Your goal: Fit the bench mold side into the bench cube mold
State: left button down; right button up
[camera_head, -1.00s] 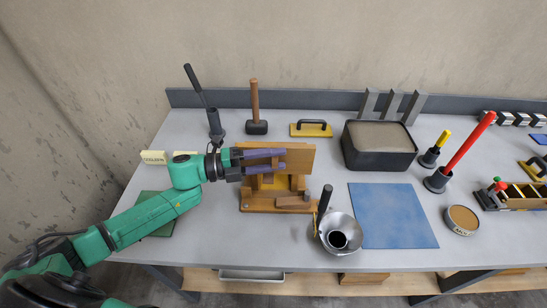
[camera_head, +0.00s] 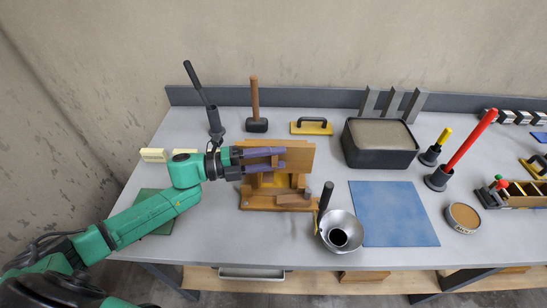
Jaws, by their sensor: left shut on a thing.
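The bench cube mold (camera_head: 262,203) is a wooden base with a yellow inside, left of the middle of the bench. The bench mold side (camera_head: 299,160) is a flat wooden board standing upright at the mold. My left gripper (camera_head: 284,158) reaches in from the left with its purple fingers at the board and is shut on it. The fingers and the board hide part of the mold, so I cannot tell how the board's lower edge sits in it. My right gripper is not in view.
A steel funnel (camera_head: 341,231) stands right of the mold, close to it, with a black handle (camera_head: 325,196) beside it. A blue mat (camera_head: 392,214) and a black tub (camera_head: 380,150) lie further right. A mallet (camera_head: 256,106) stands behind the mold.

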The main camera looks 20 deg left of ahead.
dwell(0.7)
pick_arm(q)
jog(key=shift+f+b, duration=0.7)
jog(key=shift+b, duration=0.1)
jog(key=shift+f+b, duration=3.8)
jog(key=shift+f, duration=0.55)
jog(key=shift+c, duration=1.2)
grip_release()
jog(key=b+v, duration=0.1)
jog(key=v, duration=1.3)
jog(key=shift+s+a, duration=0.15)
jog(key=shift+a, duration=0.15)
jog(key=shift+d, duration=0.1)
